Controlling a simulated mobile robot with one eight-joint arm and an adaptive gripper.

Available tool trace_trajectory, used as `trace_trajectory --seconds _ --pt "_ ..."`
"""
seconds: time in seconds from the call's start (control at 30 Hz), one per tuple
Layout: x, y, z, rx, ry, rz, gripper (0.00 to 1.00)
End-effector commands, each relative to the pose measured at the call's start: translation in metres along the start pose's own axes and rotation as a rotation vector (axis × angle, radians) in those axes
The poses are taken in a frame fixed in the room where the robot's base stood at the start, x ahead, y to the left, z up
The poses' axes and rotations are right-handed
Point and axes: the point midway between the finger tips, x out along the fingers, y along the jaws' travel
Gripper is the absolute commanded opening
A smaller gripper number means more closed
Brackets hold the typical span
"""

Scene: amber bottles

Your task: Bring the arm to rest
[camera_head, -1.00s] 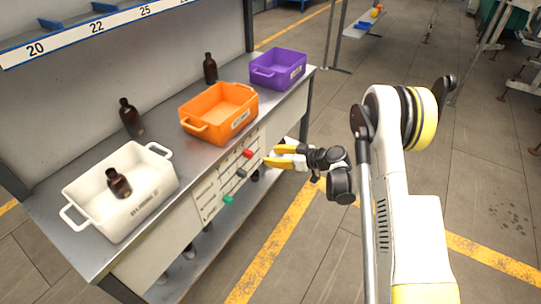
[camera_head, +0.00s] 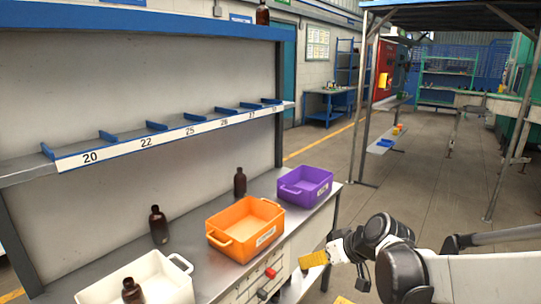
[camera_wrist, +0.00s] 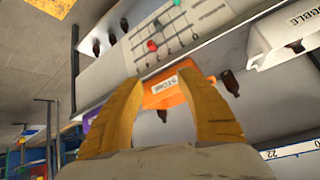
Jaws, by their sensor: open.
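My gripper (camera_head: 314,260) is open and empty in front of the bench, near the drawer fronts, with its yellow fingers pointing left in the head view. In the wrist view its two fingers (camera_wrist: 165,100) stand apart, and the orange crate (camera_wrist: 170,92) shows behind the gap. My arm reaches in from the lower right of the head view. One amber bottle (camera_head: 158,226) stands on the bench and another bottle (camera_head: 240,182) stands farther back. A third bottle (camera_head: 132,291) is inside the white crate (camera_head: 175,290), cut off by the picture's lower edge.
An orange crate (camera_head: 220,239) and a purple crate (camera_head: 318,196) stand on the metal bench (camera_head: 195,262). A numbered shelf (camera_head: 145,145) runs above it. Another amber bottle (camera_head: 262,14) stands on the top ledge. Open floor (camera_head: 420,200) lies right of the bench.

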Motion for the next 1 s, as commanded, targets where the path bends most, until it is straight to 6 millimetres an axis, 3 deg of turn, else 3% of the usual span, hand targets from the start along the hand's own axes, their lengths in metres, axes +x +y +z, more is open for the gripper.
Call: trace_trajectory --seconds 0.03,0.2,0.4,0.5,0.7,1.0 --pt "-0.022 -0.009 0.008 0.024 -0.02 0.029 0.43" --pt "-0.083 -0.03 0.044 0.114 -0.074 0.144 0.43" --pt "-0.142 -0.048 0.099 0.212 -0.103 0.286 0.43" --pt "-0.161 -0.051 0.124 0.251 -0.104 0.346 0.43" --pt "-0.18 -0.053 0.154 0.295 -0.098 0.415 0.43" --pt "-0.182 -0.053 0.158 0.302 -0.096 0.427 0.43"
